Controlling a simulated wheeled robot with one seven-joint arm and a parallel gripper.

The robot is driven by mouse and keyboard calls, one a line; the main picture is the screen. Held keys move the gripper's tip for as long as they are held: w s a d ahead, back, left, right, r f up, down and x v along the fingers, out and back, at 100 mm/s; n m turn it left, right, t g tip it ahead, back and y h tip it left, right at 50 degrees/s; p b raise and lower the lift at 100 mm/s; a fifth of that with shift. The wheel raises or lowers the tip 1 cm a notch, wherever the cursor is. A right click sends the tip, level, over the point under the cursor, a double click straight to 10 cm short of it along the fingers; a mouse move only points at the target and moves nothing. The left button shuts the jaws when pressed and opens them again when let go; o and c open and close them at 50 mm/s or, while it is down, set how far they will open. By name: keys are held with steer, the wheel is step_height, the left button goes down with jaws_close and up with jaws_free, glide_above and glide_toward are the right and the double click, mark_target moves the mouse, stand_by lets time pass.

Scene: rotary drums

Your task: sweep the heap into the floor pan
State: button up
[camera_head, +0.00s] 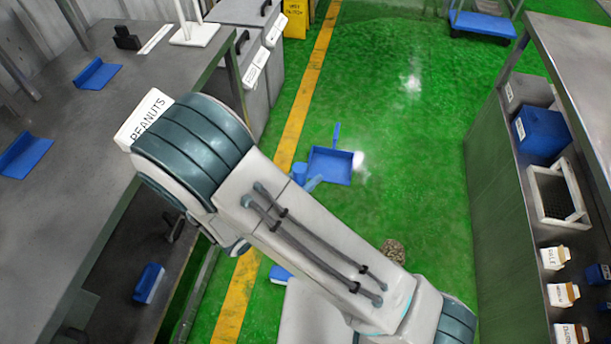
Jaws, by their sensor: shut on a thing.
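The floor pan (330,168) is a blue, shallow, square pan with a handle pointing away at its back. It lies on the green floor near the middle of the view, and no heap material is discernible in it. The heap (393,250) is a small brown, grainy pile on the floor, to the right of my arm and nearer than the pan. My arm covers part of it. My gripper is hidden by my arm, so its hold cannot be seen. A blue piece (281,273) shows low beside my arm; I cannot tell what it is.
A grey bench (60,230) at left bears blue scoops and a PEANUTS sign. Shelving (570,60) at right holds a blue bin (540,133), a white crate (556,190) and labelled cartons. A blue cart (482,24) stands far back. Green floor between pan and shelving is clear.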

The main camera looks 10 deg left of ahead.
steer(key=shift+f+b, duration=0.65)
steer(key=shift+f, duration=0.3)
steer(key=shift+r, duration=0.1)
